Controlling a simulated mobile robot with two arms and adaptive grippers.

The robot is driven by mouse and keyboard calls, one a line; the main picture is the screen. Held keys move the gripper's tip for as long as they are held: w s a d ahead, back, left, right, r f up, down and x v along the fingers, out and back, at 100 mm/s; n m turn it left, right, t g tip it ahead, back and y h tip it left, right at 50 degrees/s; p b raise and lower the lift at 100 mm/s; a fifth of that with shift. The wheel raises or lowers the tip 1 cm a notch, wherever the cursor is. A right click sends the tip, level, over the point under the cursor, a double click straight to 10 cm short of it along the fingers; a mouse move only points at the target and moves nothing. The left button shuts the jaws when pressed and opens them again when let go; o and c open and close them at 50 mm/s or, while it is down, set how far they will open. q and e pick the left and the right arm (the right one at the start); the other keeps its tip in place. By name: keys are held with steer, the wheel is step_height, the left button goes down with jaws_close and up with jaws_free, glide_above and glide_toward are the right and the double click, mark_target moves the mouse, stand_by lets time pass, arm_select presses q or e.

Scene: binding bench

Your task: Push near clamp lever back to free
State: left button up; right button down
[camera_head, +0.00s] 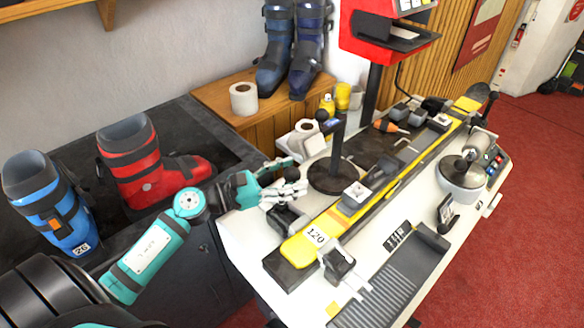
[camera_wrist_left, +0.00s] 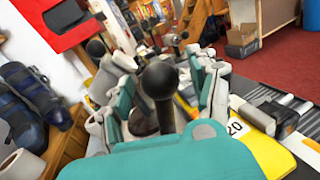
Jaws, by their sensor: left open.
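The yellow ski (camera_head: 318,237) marked 120 lies along the bench. The near clamp (camera_head: 286,217) sits at its near end, partly behind my gripper. The near clamp lever has a black ball knob (camera_head: 292,173); the knob also shows large in the left wrist view (camera_wrist_left: 160,80). My left gripper (camera_head: 285,180) is open at the knob. In the left wrist view its teal and pale fingers stand on either side of the knob, with gaps showing. Whether any finger touches the lever cannot be told. My right gripper is not in view.
A dark stand (camera_head: 335,150) with a round base rises just beyond the gripper. A paper roll (camera_head: 308,128) stands behind it. Red (camera_head: 150,165) and blue (camera_head: 50,205) boots stand left, beside my arm. A grey ribbed tray (camera_head: 390,280) lies on the bench front.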

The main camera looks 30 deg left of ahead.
arm_select(q)
steer(key=shift+w+d, duration=0.25)
jaws_close()
stand_by(0.3)
